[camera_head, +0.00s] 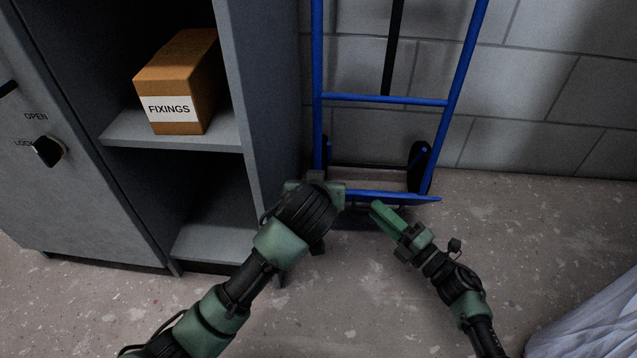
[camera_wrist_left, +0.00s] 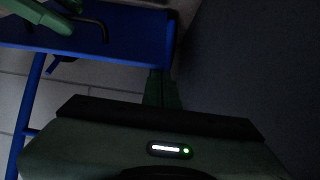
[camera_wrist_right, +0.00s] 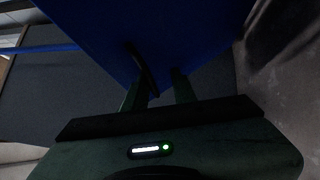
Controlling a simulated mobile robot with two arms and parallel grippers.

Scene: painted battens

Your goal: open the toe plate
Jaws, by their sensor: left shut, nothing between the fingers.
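The toe plate (camera_head: 405,198) is at the foot of a blue hand truck (camera_head: 385,100). From the head it shows as a narrow blue strip, and its angle is hard to tell. A black bar handle (camera_wrist_right: 142,68) stands off the blue plate in the right wrist view. My right gripper (camera_head: 381,210) is at the plate's front; its fingers are apart, with the bar between or just beyond them. Contact cannot be told. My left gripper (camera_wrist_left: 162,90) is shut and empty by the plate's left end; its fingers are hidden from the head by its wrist.
A grey cabinet (camera_head: 272,90) stands close on the left, with a fixings box (camera_head: 180,85) on its shelf. A block wall (camera_head: 540,90) is behind the truck. Pale cloth (camera_head: 595,320) lies at the lower right. The floor (camera_head: 540,230) to the right is clear.

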